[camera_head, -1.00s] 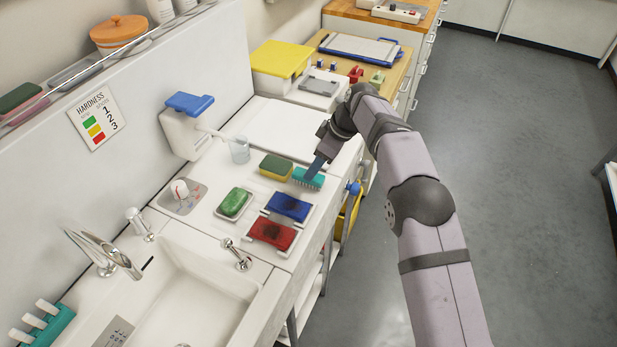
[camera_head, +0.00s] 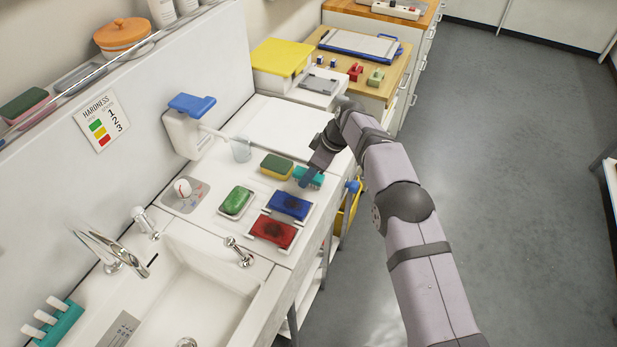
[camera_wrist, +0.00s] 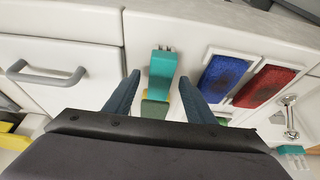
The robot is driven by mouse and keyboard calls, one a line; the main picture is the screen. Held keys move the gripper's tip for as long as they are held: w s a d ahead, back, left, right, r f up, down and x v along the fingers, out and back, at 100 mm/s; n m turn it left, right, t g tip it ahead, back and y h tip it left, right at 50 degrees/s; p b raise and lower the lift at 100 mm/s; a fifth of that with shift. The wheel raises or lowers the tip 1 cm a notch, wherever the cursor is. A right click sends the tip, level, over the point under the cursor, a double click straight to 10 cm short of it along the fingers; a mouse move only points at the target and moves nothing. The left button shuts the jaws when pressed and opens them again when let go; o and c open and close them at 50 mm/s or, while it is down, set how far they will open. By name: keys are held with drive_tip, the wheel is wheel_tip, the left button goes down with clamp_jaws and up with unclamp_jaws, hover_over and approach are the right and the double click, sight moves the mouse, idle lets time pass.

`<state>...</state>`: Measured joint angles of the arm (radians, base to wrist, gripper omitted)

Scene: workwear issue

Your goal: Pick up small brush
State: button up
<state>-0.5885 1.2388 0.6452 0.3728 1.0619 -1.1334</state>
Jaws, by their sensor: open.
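The small teal brush (camera_head: 316,180) lies on the white counter near its front edge, beside a yellow and green sponge (camera_head: 277,166). In the head view my gripper (camera_head: 303,184) is at the brush and hides part of it. In the wrist view the brush (camera_wrist: 162,72) shows between the two blue fingers of my gripper (camera_wrist: 160,77), with a gap on each side. The gripper is open and holds nothing. I cannot tell how far the fingertips are above the counter.
A blue pad (camera_head: 290,206) and a red pad (camera_head: 273,233), both dark-stained, lie in holders near the brush. A green soap (camera_head: 237,201) sits on a dish to the left. A clear cup (camera_head: 241,149) stands behind. The sink (camera_head: 185,300) is at front left.

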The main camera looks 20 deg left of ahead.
drive_tip(key=shift+f+b, duration=0.2)
drive_tip(key=shift+b, duration=0.15)
idle(0.5)
drive_tip(key=c, duration=1.2)
